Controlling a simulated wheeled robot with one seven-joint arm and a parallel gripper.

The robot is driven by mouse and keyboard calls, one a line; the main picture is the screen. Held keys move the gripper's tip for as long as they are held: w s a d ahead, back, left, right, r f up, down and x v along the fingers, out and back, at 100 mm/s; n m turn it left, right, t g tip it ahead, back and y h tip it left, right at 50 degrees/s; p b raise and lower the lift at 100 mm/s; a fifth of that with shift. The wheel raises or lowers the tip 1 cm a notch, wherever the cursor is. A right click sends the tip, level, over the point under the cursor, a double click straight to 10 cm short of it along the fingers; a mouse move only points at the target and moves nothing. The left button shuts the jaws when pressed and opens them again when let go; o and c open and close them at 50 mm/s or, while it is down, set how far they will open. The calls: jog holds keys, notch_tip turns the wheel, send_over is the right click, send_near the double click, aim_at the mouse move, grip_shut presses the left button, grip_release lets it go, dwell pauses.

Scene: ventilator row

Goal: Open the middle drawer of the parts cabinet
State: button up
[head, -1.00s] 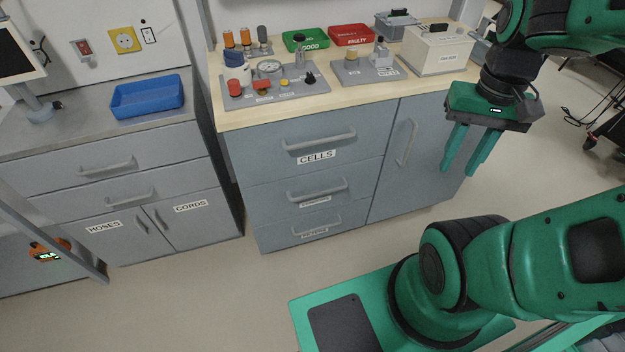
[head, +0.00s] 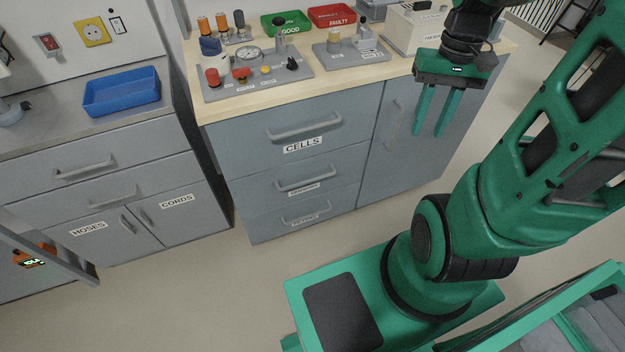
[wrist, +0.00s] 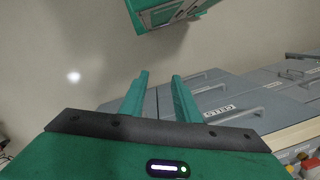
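The parts cabinet (head: 232,170) is grey-blue with a wooden top. It has a stack of three drawers, all shut, and a door at right. The middle drawer (head: 268,190) has a bar handle (head: 306,180) and a small label too small to read. The top drawer is labelled CELLS and also shows in the wrist view (wrist: 218,112). My gripper (head: 432,134) is open and empty, its fingers pointing down in front of the cabinet door, right of the drawers and apart from them. In the wrist view its two fingers (wrist: 159,95) stand apart with nothing between them.
A second cabinet (head: 100,175) labelled HOSES and CORDS stands at left with a blue tray (head: 122,92) on top. Control panels and green (head: 287,22) and red (head: 332,16) trays sit on the parts cabinet. The floor (head: 235,285) before the drawers is clear.

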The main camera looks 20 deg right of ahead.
jog(key=w+d+f+n+g+y, duration=0.1)
jog(key=w+f+y, duration=0.1)
jog(key=w+f, duration=0.5)
jog(key=m+t+y, duration=0.2)
jog(key=t+y, duration=0.6)
jog(key=y, duration=0.5)
send_near(312, 180)
jog(key=x, duration=1)
jog(key=shift+w+d+f, duration=0.15)
jog(key=shift+w+f, duration=0.15)
grip_shut()
